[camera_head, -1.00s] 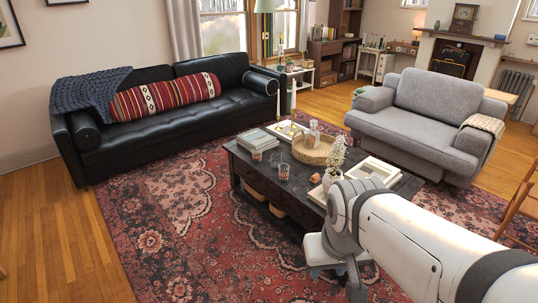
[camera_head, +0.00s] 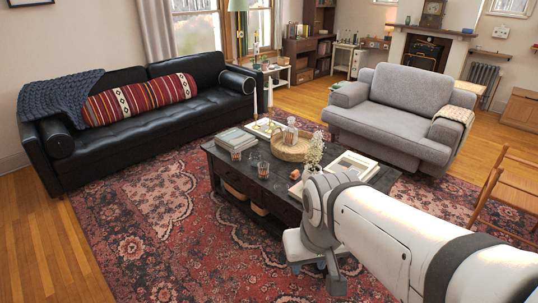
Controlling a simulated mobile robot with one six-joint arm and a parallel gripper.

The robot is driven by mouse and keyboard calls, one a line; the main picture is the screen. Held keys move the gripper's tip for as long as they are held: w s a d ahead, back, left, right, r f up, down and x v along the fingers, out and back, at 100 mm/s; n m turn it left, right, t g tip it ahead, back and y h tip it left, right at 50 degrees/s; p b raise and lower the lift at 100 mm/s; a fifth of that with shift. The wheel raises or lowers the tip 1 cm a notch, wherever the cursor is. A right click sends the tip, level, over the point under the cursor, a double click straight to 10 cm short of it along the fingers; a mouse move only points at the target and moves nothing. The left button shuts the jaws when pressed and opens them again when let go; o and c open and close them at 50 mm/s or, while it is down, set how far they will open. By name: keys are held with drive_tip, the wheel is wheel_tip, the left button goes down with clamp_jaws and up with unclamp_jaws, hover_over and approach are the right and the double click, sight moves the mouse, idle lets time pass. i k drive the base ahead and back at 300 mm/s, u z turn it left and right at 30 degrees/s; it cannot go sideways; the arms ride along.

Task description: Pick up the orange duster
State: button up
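I cannot make out an orange duster for certain in this view. A small orange-brown object (camera_head: 295,174) lies on the near side of the dark coffee table (camera_head: 279,190), too small to identify. My white arm reaches in from the lower right, in front of the table's near right corner. The end of my arm, with my gripper (camera_head: 318,272), points down over the rug and is partly hidden by my own links. I cannot see whether its fingers are apart or together. My arm hides part of the table's right end.
The table holds books (camera_head: 236,139), a round woven tray (camera_head: 290,149), glasses and a vase of white flowers (camera_head: 313,153). A black sofa (camera_head: 200,108) stands behind left, a grey armchair (camera_head: 395,115) behind right, a wooden chair (camera_head: 505,195) at right. The patterned rug (camera_head: 150,225) is clear at front left.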

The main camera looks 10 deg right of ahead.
sight(294, 176)
drive_tip(key=u, duration=0.4)
drive_tip(key=k, duration=1.25)
drive_tip(key=u, duration=0.6)
drive_tip(key=i, duration=2.25)
drive_tip(key=z, duration=0.55)
drive_tip(key=i, duration=1.6)
drive_tip(key=z, duration=1.4)
drive_tip(key=i, duration=1.3)
drive_tip(key=z, duration=0.85)
drive_tip(key=k, duration=0.65)
